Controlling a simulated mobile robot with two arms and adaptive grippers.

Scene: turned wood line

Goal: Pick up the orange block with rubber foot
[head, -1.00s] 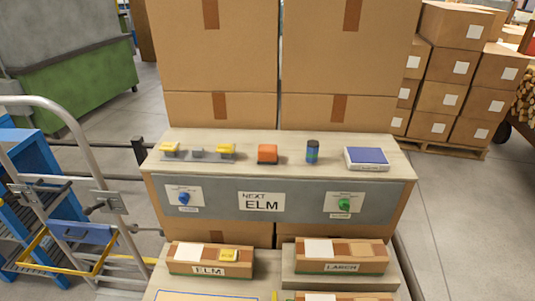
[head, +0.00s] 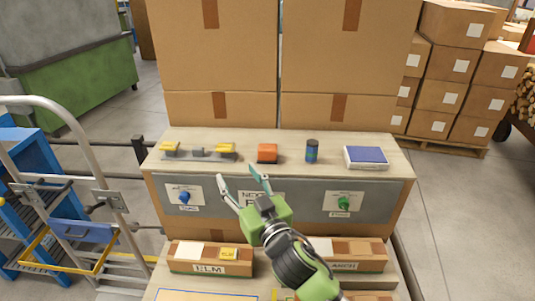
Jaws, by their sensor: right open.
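The orange block (head: 267,152) stands on the wooden top of the bench, near its middle, with a dark foot at its base. My right gripper (head: 241,183) is in front of the bench, below and a little left of the block. Its two fingers are spread, with nothing between them, and it does not touch the block. The gripper and arm cover part of the sign on the bench front. My left gripper does not show.
Left of the block is a grey rack (head: 198,154) with yellow-topped pieces. Right of it stand a dark blue cylinder (head: 312,151) and a blue-topped white box (head: 366,157). Large cartons (head: 335,65) rise behind. Labelled boxes (head: 210,258) sit lower in front. Bare wood surrounds the block.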

